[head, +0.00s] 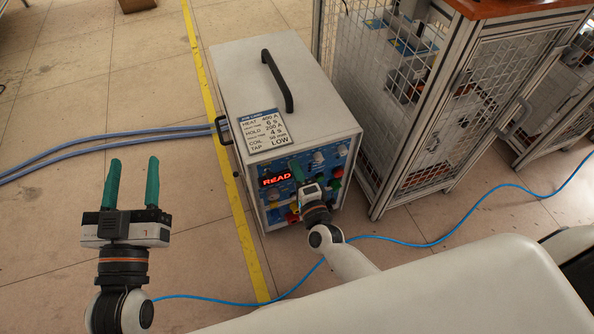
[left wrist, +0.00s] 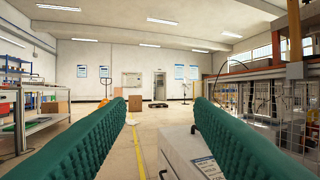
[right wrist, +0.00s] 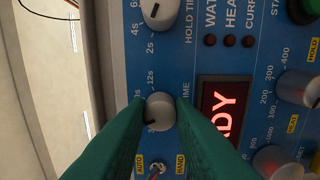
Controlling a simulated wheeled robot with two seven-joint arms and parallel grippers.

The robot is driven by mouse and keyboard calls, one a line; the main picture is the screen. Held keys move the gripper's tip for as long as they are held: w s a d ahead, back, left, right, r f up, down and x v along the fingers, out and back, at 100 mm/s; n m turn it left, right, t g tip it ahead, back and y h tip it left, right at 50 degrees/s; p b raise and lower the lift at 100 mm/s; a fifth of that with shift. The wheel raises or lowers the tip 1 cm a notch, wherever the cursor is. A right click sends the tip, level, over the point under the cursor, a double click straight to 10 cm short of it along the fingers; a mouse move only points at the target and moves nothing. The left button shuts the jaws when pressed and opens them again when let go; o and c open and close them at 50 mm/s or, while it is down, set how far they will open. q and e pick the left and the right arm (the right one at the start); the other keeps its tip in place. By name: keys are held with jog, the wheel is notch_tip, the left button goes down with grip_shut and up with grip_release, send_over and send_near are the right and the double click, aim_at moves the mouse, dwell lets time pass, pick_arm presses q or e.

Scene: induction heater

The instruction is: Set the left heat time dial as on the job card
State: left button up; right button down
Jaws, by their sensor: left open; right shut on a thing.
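The heater (head: 270,90) is a pale box with a blue control panel. The job card (head: 268,130) on its top reads HEAT 400 A, 6 s; HOLD 200 A, 4 s; TAP LOW. In the right wrist view, my right gripper (right wrist: 160,115) is shut on a grey round dial (right wrist: 160,108), the heat time dial, beside a partly covered "TIME" label. Its dark pointer mark shows at the lower left; the fingers hide part of its scale. In the head view my right gripper (head: 298,172) is at the panel. My left gripper (head: 133,170) is open and empty, left of the heater.
The hold time dial (right wrist: 160,10) is above the held dial in the right wrist view. The red display (right wrist: 221,108) lies beside the fingers, with current knobs (right wrist: 298,88) beyond. A mesh cage (head: 410,110) stands right of the heater. Blue cables (head: 100,142) lie on the floor.

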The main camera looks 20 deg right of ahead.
jog(key=shift+f, duration=0.1)
jog(key=c, duration=1.3)
grip_release()
jog(key=shift+o, duration=0.2)
jog(key=shift+s, duration=0.1)
pick_arm(q)
notch_tip(320, 180, down, 9)
jog(key=s+a+g+y+p, duration=0.1)
jog(key=g+y+p, duration=0.1)
jog(key=g, duration=0.4)
jog(key=shift+s+a+r, duration=0.15)
jog(key=shift+a+r, duration=0.05)
jog(key=shift+a, duration=0.15)
pick_arm(e)
jog(key=s, duration=1.2)
jog(key=shift+d, duration=0.2)
jog(key=shift+w+a, duration=0.1)
